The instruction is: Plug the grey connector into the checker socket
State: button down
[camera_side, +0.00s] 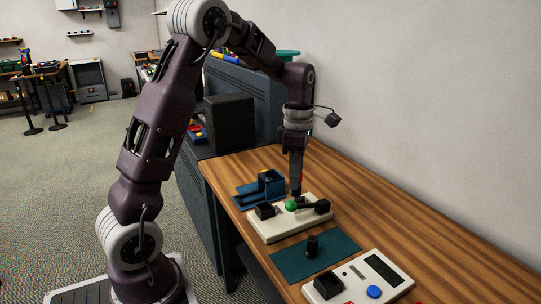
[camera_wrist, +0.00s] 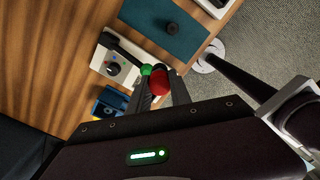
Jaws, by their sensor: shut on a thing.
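My gripper (camera_side: 297,194) points down over a white box (camera_side: 262,230) with black blocks on top. In the wrist view the fingers (camera_wrist: 157,92) are closed around a red round piece (camera_wrist: 159,83). A green ball (camera_wrist: 147,70) sits just beyond it; it also shows in the side view (camera_side: 291,205), right below the fingertips. A dark upright cylinder (camera_side: 312,246), perhaps the grey connector, stands on a teal mat (camera_side: 290,265). The checker (camera_side: 378,268) is a white unit with a dark screen, a blue button (camera_side: 374,292) and a black socket-like block (camera_side: 328,285).
The wooden table (camera_side: 430,235) is bare on the right side.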

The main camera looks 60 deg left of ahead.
jog(key=s+d+f+m, duration=0.1)
jog(key=d+f+m, duration=0.2)
jog(key=d, duration=0.6)
jog(key=s+d+f+m, duration=0.2)
jog(key=d+f+m, duration=0.1)
jog(key=d, duration=0.7)
jog(key=shift+d+f, duration=0.15)
jog(key=shift+f, duration=0.5)
jog(key=shift+f, duration=0.1)
jog(key=shift+f, duration=0.65)
jog(key=shift+s+f, duration=0.1)
jog(key=shift+f, duration=1.8)
jog(key=c, duration=1.1)
grip_release()
jog(key=shift+o, duration=0.2)
